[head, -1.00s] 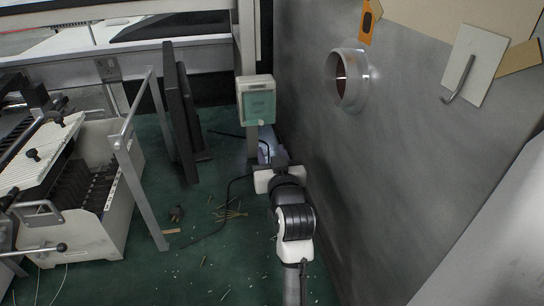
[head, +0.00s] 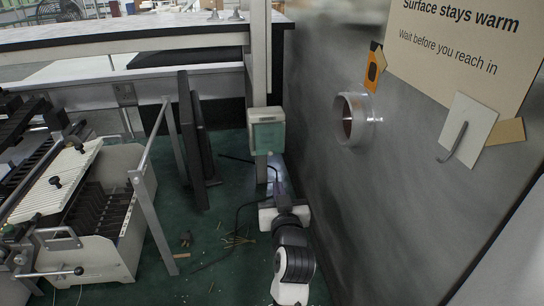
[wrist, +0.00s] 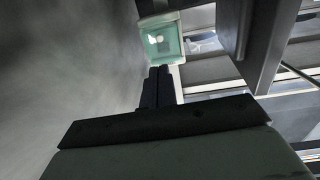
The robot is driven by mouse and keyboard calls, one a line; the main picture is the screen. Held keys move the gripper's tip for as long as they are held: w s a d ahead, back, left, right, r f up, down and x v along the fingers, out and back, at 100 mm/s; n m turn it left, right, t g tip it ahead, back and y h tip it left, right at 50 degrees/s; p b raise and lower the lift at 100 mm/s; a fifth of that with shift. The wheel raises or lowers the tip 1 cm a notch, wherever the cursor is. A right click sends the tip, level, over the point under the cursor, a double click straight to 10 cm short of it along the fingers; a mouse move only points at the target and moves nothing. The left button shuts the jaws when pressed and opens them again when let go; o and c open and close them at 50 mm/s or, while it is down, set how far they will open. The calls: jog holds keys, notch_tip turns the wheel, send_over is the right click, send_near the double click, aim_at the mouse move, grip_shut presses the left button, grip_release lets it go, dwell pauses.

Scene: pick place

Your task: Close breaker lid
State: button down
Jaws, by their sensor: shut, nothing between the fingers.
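The breaker box (head: 267,133) has a pale frame and a translucent green lid face, and is mounted on a grey post ahead. It also shows at the top of the wrist view (wrist: 162,42). How far its lid stands open is hard to tell from either view. My gripper (wrist: 158,70) has its two dark fingers together and empty, pointing toward the box's lower edge with an apparent gap. In the head view my arm reaches up from the bottom, below the box, and the fingertips are not clear.
A dark grey wall panel (head: 400,190) runs close along the right, with a round metal port (head: 352,118) and a hook plate (head: 468,128). On the left stand a white machine (head: 90,215) and dark upright panels (head: 195,140). A cable and debris lie on the green floor.

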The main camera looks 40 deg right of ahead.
jog(key=p, duration=0.5)
send_near(271, 154)
jog(key=x, duration=0.5)
jog(key=shift+w+r, duration=0.15)
jog(key=shift+w, duration=0.1)
jog(key=shift+w+d+p, duration=0.3)
jog(key=shift+w+p, duration=0.1)
jog(key=shift+w, duration=0.15)
